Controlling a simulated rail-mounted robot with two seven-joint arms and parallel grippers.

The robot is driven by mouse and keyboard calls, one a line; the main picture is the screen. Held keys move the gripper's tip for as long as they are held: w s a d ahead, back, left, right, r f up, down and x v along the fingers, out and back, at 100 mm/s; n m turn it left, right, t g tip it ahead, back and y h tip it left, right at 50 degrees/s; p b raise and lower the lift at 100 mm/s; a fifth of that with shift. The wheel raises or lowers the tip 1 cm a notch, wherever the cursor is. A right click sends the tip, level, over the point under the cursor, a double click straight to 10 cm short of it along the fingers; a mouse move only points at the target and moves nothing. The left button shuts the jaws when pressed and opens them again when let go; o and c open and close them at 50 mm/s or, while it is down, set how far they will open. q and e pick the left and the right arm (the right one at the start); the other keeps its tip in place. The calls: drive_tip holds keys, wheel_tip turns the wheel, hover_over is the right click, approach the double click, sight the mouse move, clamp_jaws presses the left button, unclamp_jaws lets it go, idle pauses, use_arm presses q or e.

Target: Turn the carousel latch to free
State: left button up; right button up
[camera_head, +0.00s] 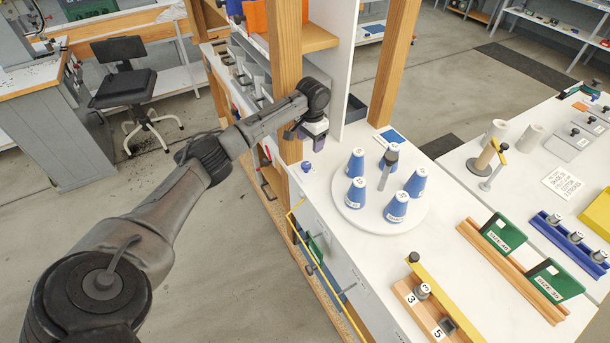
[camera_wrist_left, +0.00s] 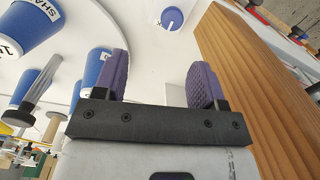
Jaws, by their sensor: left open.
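The carousel (camera_head: 350,216) is a round white disc on the white bench, carrying several blue cones with white labelled tops. A small blue knob (camera_head: 306,166), which looks like the carousel latch, sits on the bench just left of the disc. In the left wrist view the knob (camera_wrist_left: 172,18) shows a white mark on its face, beyond the fingertips. My left gripper (camera_head: 305,139) is above and slightly beyond the knob, apart from it. Its purple fingers (camera_wrist_left: 159,72) are open with nothing between them. My right gripper is not in view.
A wooden post (camera_head: 287,80) stands close beside my left gripper, and a second post (camera_head: 395,60) rises behind the carousel. A grey-topped rod (camera_head: 388,168) stands among the cones. Wooden racks (camera_head: 520,275) and a numbered block (camera_head: 425,305) lie toward the front right.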

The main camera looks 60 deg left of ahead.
sight(305, 165)
use_arm(q)
drive_tip(key=shift+n, duration=0.4)
drive_tip(key=f+b, duration=0.1)
drive_tip(key=f, duration=0.3)
drive_tip(key=a+f+b, duration=0.1)
drive_tip(key=f, duration=0.3)
drive_tip(key=a+f+b, duration=0.1)
drive_tip(key=f, duration=0.3)
drive_tip(key=shift+s+a+f, duration=0.1)
drive_tip(key=shift+a+f, duration=0.15)
drive_tip(key=shift+f, duration=0.1)
drive_tip(key=shift+c, duration=0.5)
